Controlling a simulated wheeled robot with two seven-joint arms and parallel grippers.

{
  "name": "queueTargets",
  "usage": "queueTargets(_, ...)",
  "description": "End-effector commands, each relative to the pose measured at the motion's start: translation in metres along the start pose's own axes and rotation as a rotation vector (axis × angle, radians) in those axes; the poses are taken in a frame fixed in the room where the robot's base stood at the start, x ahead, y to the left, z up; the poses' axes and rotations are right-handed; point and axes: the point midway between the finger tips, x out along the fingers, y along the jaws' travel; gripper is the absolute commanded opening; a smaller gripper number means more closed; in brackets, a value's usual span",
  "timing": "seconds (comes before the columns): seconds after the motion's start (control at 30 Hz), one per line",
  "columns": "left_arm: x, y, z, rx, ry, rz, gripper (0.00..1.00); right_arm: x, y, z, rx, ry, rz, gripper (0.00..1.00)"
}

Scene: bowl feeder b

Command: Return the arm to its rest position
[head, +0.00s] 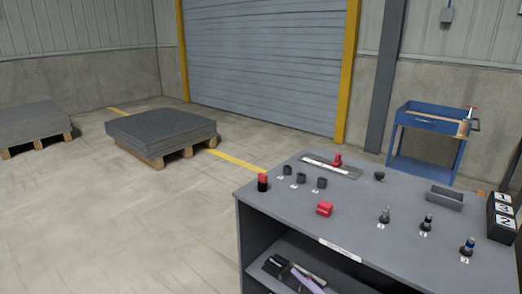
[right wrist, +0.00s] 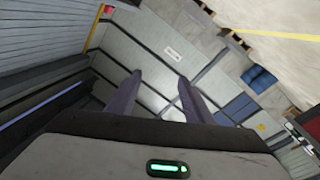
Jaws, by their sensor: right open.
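My right gripper (right wrist: 159,78) shows in the right wrist view. Its two fingers are apart with nothing between them, and walls and floor lie far beyond them. Neither of my arms shows in the head view, and my left gripper is not in view. In the head view, a grey workbench (head: 290,208) stands at the lower right with small parts on its top. No gripper is at the bench in that view.
On the bench are a red block (head: 324,209), a red-topped cylinder (head: 262,182), dark cups (head: 301,178), several upright fittings (head: 427,222) and a grey tray (head: 444,199). A blue cart (head: 428,122) stands behind. Open floor lies left, with loaded pallets (head: 162,131).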

Motion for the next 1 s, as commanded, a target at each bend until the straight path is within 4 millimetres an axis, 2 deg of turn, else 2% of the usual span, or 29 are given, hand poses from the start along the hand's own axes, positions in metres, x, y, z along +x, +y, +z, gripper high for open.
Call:
queueTargets(0.1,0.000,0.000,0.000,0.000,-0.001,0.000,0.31,-0.054,-0.021,0.059,0.213,-0.258,0.166,0.47)
queueTargets(0.23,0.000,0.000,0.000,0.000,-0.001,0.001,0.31,-0.126,-0.059,0.113,0.407,-0.547,0.260,0.47)
queueTargets(0.3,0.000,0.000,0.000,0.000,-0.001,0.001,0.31,-0.163,-0.084,0.131,0.492,-0.677,0.278,0.47)
queueTargets(0.4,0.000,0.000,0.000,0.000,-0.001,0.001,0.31,-0.206,-0.116,0.145,0.590,-0.821,0.283,0.47)
queueTargets(0.5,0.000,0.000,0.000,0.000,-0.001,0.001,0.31,-0.236,-0.139,0.151,0.654,-0.917,0.276,0.47)
queueTargets(0.67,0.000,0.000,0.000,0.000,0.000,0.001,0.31,-0.254,-0.154,0.153,0.698,-0.975,0.268,0.47)
queueTargets(1.0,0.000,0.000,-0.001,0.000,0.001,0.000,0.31,-0.255,-0.155,0.153,0.698,-0.977,0.267,0.47)
